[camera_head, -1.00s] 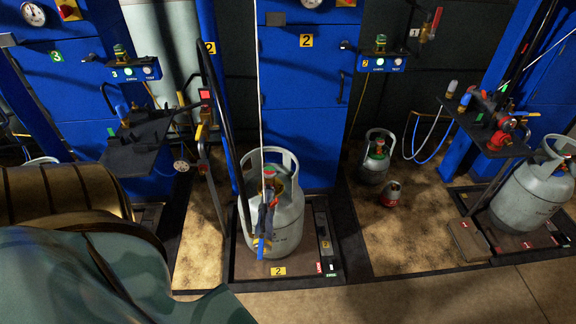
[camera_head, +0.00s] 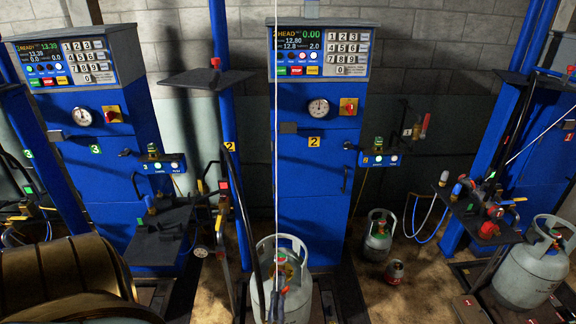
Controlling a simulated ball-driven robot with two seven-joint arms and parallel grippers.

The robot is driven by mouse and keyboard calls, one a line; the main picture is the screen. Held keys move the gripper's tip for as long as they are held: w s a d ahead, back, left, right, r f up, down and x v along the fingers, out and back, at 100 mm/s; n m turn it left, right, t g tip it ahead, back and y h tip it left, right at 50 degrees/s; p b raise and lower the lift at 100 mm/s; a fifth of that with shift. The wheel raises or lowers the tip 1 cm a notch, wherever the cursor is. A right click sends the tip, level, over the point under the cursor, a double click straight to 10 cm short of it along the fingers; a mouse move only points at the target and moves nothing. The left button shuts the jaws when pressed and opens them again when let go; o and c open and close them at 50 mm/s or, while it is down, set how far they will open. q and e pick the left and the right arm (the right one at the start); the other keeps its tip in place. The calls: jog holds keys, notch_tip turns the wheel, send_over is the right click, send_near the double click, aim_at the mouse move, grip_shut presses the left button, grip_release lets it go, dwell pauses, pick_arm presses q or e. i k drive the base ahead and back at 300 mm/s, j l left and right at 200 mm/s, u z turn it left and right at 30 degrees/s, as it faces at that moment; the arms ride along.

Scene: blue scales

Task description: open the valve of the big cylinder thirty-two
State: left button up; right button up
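A big grey cylinder (camera_head: 259,284) with a handle collar stands at the scale marked 2, low in the middle. I cannot read the number thirty-two on either. Neither of my grippers is in view.
Blue scale cabinets stand behind, one marked 2 (camera_head: 314,172) and one marked 3 (camera_head: 104,188). A small grey cylinder (camera_head: 377,240) and a smaller canister (camera_head: 394,271) stand on the floor. Black shelves (camera_head: 163,243) jut out at the left. A gold ribbed shape, seemingly mine, fills the lower left.

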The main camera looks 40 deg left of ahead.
aim_at(282, 258)
jog(key=u, duration=1.5)
